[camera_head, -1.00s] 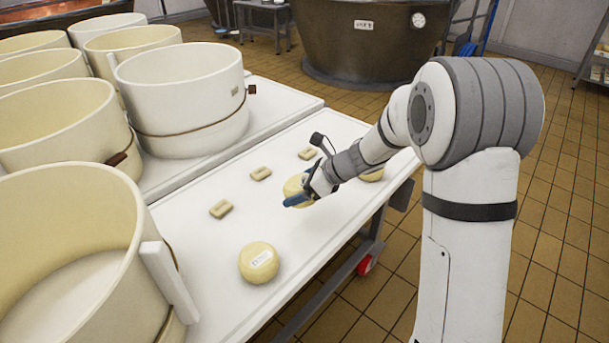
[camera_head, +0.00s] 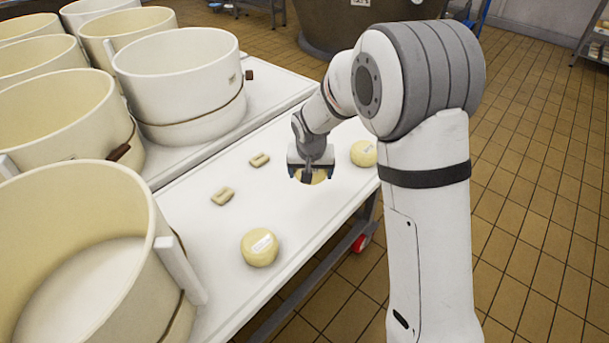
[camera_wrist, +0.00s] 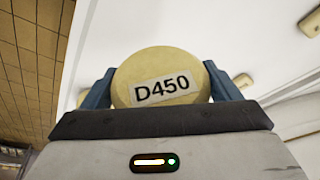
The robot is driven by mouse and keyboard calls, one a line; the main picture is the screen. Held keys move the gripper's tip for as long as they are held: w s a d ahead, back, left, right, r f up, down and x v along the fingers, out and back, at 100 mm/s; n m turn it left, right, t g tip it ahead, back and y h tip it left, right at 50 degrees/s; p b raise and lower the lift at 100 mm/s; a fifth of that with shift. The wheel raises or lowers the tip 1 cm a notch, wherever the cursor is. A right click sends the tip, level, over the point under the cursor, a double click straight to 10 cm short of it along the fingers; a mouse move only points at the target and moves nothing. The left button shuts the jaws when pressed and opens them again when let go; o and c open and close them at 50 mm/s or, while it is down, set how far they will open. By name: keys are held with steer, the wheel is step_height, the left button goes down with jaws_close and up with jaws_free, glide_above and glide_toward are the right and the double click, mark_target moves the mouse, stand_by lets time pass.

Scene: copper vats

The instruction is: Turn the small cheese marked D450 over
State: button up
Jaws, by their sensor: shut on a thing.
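The small cheese marked D450 (camera_wrist: 160,75) is a pale yellow round in the wrist view, its black-on-white label facing the camera. My gripper (camera_wrist: 160,88) is shut on it, with one blue finger at each side. In the head view my gripper (camera_head: 311,174) points down over the table, and only part of the D450 cheese (camera_head: 317,178) shows beneath it. Whether the cheese touches the table is hard to tell.
A labelled cheese (camera_head: 260,247) lies nearer on the white table (camera_head: 205,265), and another cheese (camera_head: 364,153) lies just right of my gripper. Small blocks (camera_head: 223,196) lie to the left. Large cream tubs (camera_head: 185,85) line the left side.

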steer(key=shift+w+r+n+t+y, duration=0.45)
steer(key=shift+w+n, duration=0.35)
steer(key=shift+n, duration=0.3)
steer(key=shift+f+b, duration=2.3)
steer(key=shift+f, duration=1.4)
steer(key=shift+f+b, duration=0.55)
steer(key=shift+f, duration=0.1)
steer(key=o, duration=1.1)
steer(key=shift+o, duration=0.2)
steer(key=shift+s, duration=0.1)
